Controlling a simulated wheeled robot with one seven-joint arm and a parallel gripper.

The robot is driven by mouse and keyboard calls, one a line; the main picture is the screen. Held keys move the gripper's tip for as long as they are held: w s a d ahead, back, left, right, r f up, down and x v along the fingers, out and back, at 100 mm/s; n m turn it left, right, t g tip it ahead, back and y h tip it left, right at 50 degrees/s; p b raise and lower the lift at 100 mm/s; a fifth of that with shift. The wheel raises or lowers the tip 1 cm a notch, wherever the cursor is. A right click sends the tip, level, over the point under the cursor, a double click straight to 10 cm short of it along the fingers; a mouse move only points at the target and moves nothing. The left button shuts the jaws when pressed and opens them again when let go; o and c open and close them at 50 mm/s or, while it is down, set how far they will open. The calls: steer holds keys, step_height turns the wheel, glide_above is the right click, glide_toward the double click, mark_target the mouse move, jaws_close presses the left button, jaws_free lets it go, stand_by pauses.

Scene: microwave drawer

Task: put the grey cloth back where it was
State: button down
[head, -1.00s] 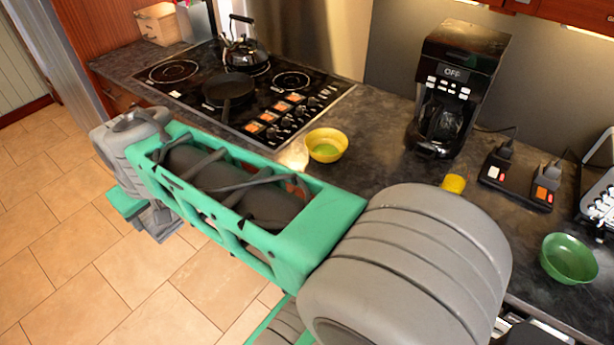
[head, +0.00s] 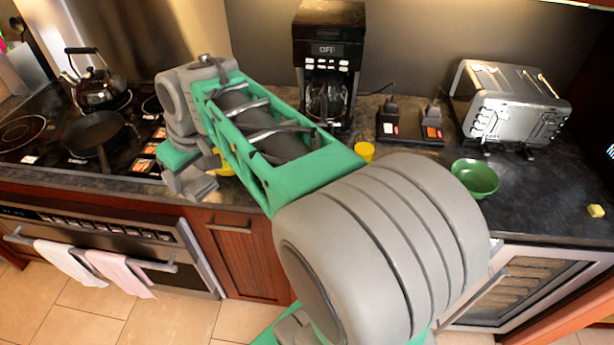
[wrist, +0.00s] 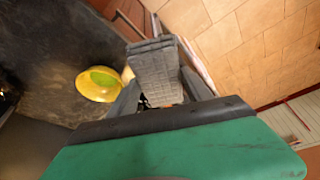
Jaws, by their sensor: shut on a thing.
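The grey cloth (wrist: 155,72) shows in the wrist view as a folded, ribbed grey piece between the two dark fingers. My gripper (wrist: 158,98) is shut on it. In the head view my gripper (head: 190,176) is at the counter's front edge, just right of the stove. The grey piece there is hard to tell apart from the fingers, and my arm hides part of the counter behind it.
A yellow bowl (wrist: 99,84) stands on the counter close to my gripper, mostly hidden in the head view. A white towel (head: 76,263) and a pink towel (head: 121,272) hang on the oven handle. A coffee maker (head: 328,60), toaster (head: 512,105) and green bowl (head: 475,178) stand rightward.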

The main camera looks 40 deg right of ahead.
steer(key=w+d+f+n+y+b, duration=0.1)
steer(key=d+n, duration=0.1)
steer(key=d, duration=0.4)
steer(key=w+d+f+n+b, duration=0.1)
steer(key=d+n+b, duration=0.1)
steer(key=d, duration=0.4)
steer(key=shift+n+y, duration=0.4)
steer(key=shift+n, duration=0.3)
steer(key=s+d+f, duration=0.1)
steer(key=d+f, duration=0.2)
steer(key=d, duration=0.2)
steer(key=s+d+f+p, duration=0.1)
steer(key=s+d+f, duration=0.1)
steer(key=d+f, duration=0.2)
steer(key=s+d+f+p, duration=0.1)
steer(key=s+d+f, duration=0.1)
steer(key=d, duration=0.5)
steer(key=shift+d+f, duration=0.35)
steer(key=shift+f, duration=0.45)
step_height(320, 180, down, 2)
steer(key=shift+w+f+g+p, duration=0.1)
steer(key=shift+f+g+p, duration=0.15)
steer(key=shift+g+p, duration=0.1)
steer(key=shift+f, duration=0.1)
steer(key=shift+f+b, duration=0.25)
steer(key=shift+b, duration=0.05)
steer(key=shift+c, duration=2.2)
jaws_free()
steer(key=shift+r, duration=0.1)
